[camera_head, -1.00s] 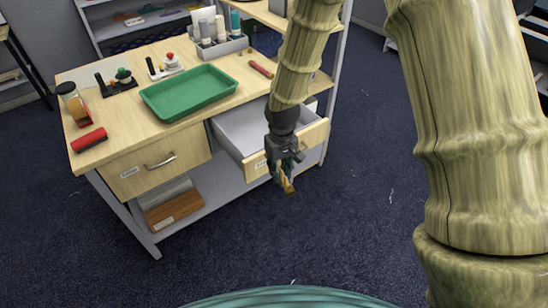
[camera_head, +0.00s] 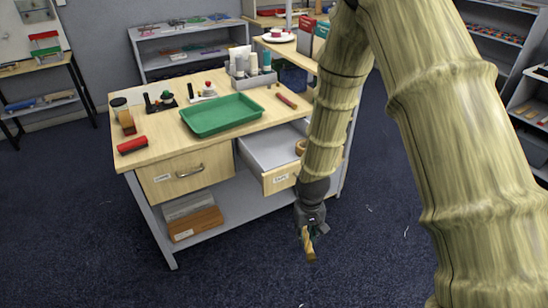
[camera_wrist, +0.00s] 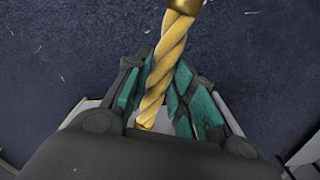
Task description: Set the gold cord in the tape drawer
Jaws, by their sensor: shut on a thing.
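The gold cord (camera_wrist: 165,75) is a twisted rope with a smooth end cap, and my gripper (camera_wrist: 160,95) is shut on it between teal finger pads. In the head view, the gold cord (camera_head: 308,246) sticks out below my gripper (camera_head: 308,232), in front of the bench and over the dark floor. The open drawer (camera_head: 268,150) is pulled out of the bench, with a label on its front. It lies behind and to the left of my gripper. A tan ring (camera_head: 300,147) sits in it, partly hidden by my arm.
A closed drawer (camera_head: 187,178) is at the left of the bench. A green tray (camera_head: 221,114), a red roller (camera_head: 132,145), a jar (camera_head: 123,116) and a grey caddy (camera_head: 252,80) stand on the bench top. The floor in front is clear.

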